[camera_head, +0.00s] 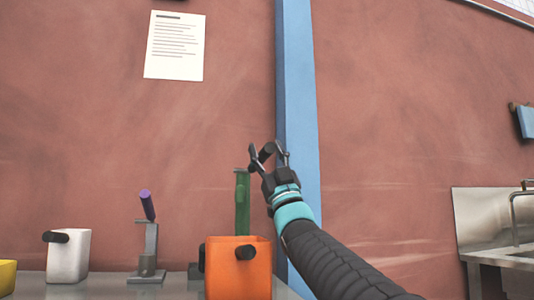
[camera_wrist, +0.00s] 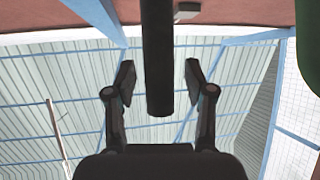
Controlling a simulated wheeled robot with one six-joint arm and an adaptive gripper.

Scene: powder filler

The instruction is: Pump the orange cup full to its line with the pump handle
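The orange cup (camera_head: 225,281) stands low at the front of the table, in the head view, with a dark side grip. Its inside and fill line cannot be seen. A green post (camera_head: 242,203) rises behind it. A black bar (camera_head: 266,152), apparently the pump handle, sits at the post's upper end. My gripper (camera_head: 268,152) is raised beside the post, its fingers on either side of the bar. In the wrist view the black bar (camera_wrist: 159,60) hangs between the open fingers (camera_wrist: 160,76), with gaps on both sides.
A white cup (camera_head: 69,263) with a dark grip and a grey stand with a purple-tipped lever (camera_head: 147,205) are on the left. A yellow container (camera_head: 7,277) is cut off at the left edge. A blue column (camera_head: 297,90) stands behind my gripper. A metal sink (camera_head: 495,250) is far right.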

